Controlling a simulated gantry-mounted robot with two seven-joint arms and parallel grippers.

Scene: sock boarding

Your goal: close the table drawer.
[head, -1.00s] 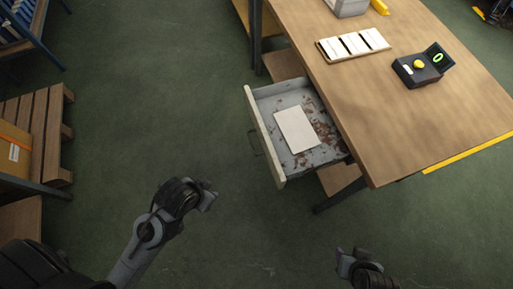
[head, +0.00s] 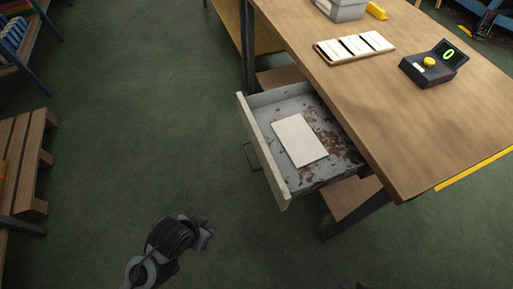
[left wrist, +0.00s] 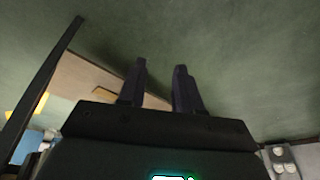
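The table drawer (head: 262,150) is pulled out from the left side of the wooden table (head: 420,110). Its pale front panel faces left and carries a thin handle (head: 250,157). A white sheet or booklet (head: 299,140) lies inside on the stained drawer floor. My left gripper (head: 203,232) is in the lower middle of the head view, below and left of the drawer, apart from it. In the left wrist view its two fingers (left wrist: 160,88) stand apart with nothing between them. My right gripper is not clearly visible; only a dark sliver shows at the bottom edge.
On the tabletop are a tray with white cards (head: 355,46), a black box with a yellow button (head: 430,64) and a grey bin (head: 342,9). A wooden pallet (head: 22,160) stands at the left. The green floor between pallet and drawer is clear.

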